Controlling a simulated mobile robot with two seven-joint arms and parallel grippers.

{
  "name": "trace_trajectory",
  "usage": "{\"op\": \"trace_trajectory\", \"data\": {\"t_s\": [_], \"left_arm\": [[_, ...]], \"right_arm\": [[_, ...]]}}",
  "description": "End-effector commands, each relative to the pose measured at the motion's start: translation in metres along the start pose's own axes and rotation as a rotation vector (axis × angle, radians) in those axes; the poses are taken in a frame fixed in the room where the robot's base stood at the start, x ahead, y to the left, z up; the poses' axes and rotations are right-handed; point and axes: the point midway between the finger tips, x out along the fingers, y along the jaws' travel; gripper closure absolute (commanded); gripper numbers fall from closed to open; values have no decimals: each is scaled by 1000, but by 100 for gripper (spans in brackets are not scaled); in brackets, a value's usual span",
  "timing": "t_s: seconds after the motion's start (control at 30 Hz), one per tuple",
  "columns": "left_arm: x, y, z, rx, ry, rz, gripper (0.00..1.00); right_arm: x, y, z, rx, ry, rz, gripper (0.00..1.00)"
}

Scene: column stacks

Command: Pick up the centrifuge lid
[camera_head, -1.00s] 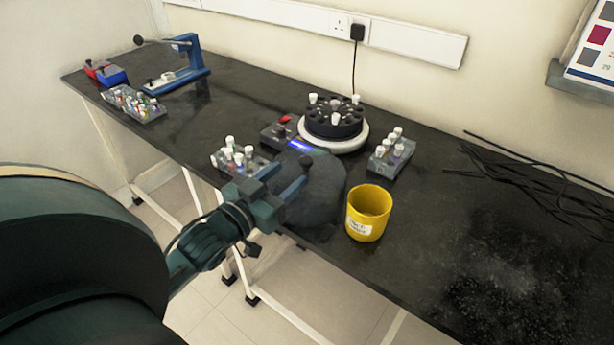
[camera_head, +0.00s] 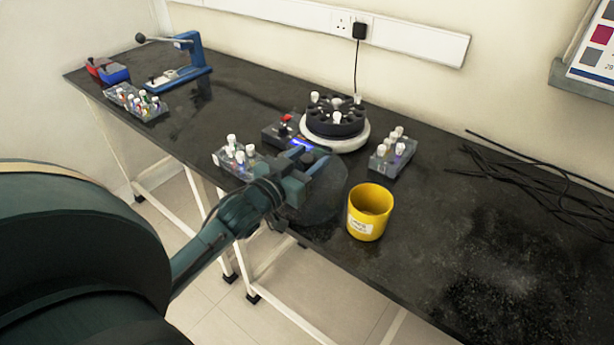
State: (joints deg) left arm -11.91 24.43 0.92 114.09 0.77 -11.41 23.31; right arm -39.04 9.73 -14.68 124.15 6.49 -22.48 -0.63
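The centrifuge lid (camera_head: 325,203) is a dark, smoky, see-through dome lying at the front edge of the bench. A small dark knob (camera_head: 307,158) shows near its top. My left gripper (camera_head: 308,157) reaches over the lid from the left, its two fingers apart on either side of the knob. I cannot tell whether they touch it. The gripper body covers the lid's left part. The centrifuge (camera_head: 337,143) stands uncovered behind the lid, with white-capped tubes in its black rotor. My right gripper is not in view.
A yellow cup (camera_head: 367,222) stands close to the right of the lid. Tube racks stand left (camera_head: 228,164) and right (camera_head: 382,167) of the centrifuge. Black cables (camera_head: 530,175) lie on the right. A blue press (camera_head: 190,65) stands far left. The front right bench is clear.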

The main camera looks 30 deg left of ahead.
Motion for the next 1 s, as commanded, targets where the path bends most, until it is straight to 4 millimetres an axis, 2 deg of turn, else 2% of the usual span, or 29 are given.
{"op": "trace_trajectory", "data": {"t_s": [0.07, 0.57, 0.9, 1.0], "left_arm": [[0, 0, 0, 0, 0, 0, 60], [0, 0, 0, 0, 0, 0, 100], [0, 0, -1, 0, 2, 0, 100], [0, 0, -8, 1, 4, 1, 100]], "right_arm": [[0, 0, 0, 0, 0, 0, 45], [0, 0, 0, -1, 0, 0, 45], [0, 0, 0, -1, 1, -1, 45], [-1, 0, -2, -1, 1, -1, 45]]}}
